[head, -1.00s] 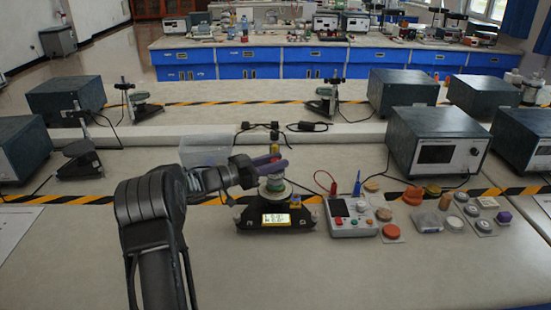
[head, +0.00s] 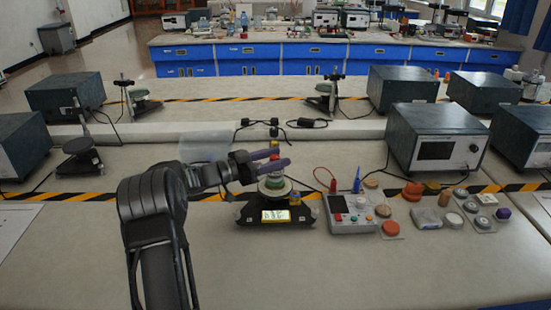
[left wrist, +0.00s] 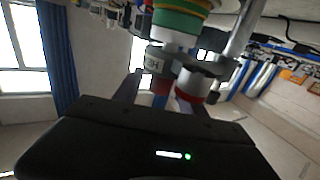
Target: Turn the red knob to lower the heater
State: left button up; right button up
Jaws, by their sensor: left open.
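The heater apparatus stands on the bench on a black base (head: 249,214) with a lit yellow display (head: 276,216). Green and pale rings (head: 272,187) sit on its column. A small red part, seemingly the red knob (head: 275,155), shows at the top. My left gripper (head: 277,157) is open with its fingers at this red part, partly hiding it. In the left wrist view, red parts (left wrist: 194,98) show close to the fingers, below a grey piece lettered "HEA" (left wrist: 156,59). Contact cannot be told. My right gripper is not in view.
A clear plastic box (head: 204,145) stands behind my left arm. Grey instruments (head: 436,140) stand at both sides.

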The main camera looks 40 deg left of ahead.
pick_arm(q)
jog(key=shift+s, duration=0.1)
jog(key=b+v, duration=0.1)
jog(key=v, duration=0.6)
jog(key=shift+s+a, duration=0.2)
jog(key=shift+s, duration=0.05)
